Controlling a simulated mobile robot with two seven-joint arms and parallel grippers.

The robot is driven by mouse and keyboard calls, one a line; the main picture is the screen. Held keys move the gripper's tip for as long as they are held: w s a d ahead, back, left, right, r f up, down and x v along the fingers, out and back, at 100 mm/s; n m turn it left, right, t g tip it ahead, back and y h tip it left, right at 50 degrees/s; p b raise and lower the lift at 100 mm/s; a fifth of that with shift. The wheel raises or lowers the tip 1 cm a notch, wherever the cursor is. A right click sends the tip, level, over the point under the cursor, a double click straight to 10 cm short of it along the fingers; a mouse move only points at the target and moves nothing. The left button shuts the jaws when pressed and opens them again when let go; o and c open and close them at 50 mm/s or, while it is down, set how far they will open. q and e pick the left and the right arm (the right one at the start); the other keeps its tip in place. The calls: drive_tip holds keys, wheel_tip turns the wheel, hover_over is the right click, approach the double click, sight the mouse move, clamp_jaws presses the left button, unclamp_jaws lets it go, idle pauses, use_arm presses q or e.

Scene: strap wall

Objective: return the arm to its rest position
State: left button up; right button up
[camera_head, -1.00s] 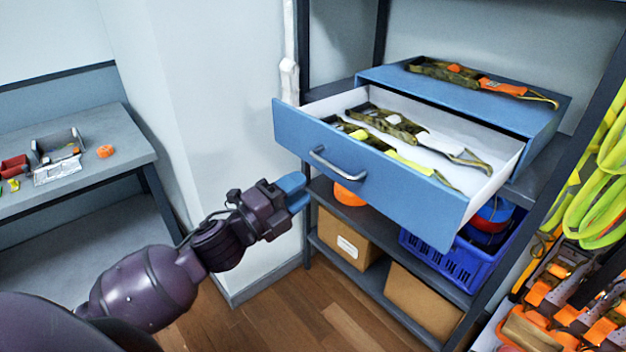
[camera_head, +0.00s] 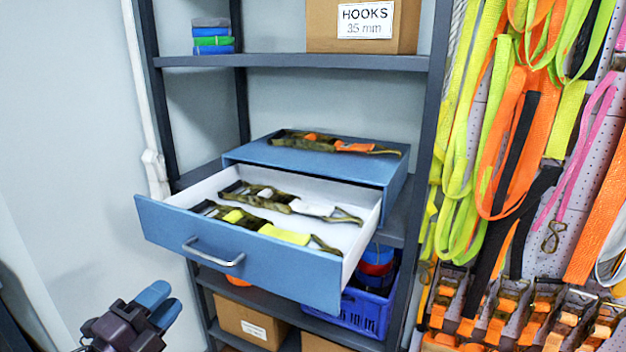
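My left gripper (camera_head: 160,304) is at the lower left, dark purple with blue fingertips. It is below and to the left of the open drawer and apart from it. Its two fingers lie close together with a thin gap at the tips; nothing shows between them. The blue drawer (camera_head: 235,255) is pulled out of its blue cabinet (camera_head: 300,160), with two ratchet straps inside it. Most of my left arm is outside the picture. My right gripper does not show.
The drawer juts out from the dark shelf rack (camera_head: 290,62). Below are a blue crate (camera_head: 362,310) and a cardboard box (camera_head: 245,322). Colourful straps hang on a pegboard (camera_head: 590,180) at right. A pale wall (camera_head: 70,150) is at left, with clear space before it.

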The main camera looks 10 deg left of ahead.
use_arm(q)
wheel_tip(320, 180, down, 16)
drive_tip(key=s+a+n+g+y, duration=0.25)
drive_tip(key=n+y, duration=0.25)
drive_tip(key=n, duration=0.9)
drive_tip(key=s+d+f+n+g+y, duration=0.2)
drive_tip(key=s+f+n, duration=0.4)
drive_tip(key=s+f, duration=0.6)
wheel_tip(320, 180, down, 2)
drive_tip(key=d+g, duration=0.1)
drive_tip(key=g, duration=0.1)
drive_tip(key=shift+d+f+g, duration=0.15)
drive_tip(key=shift+g, duration=0.2)
drive_tip(key=shift+w, duration=0.1)
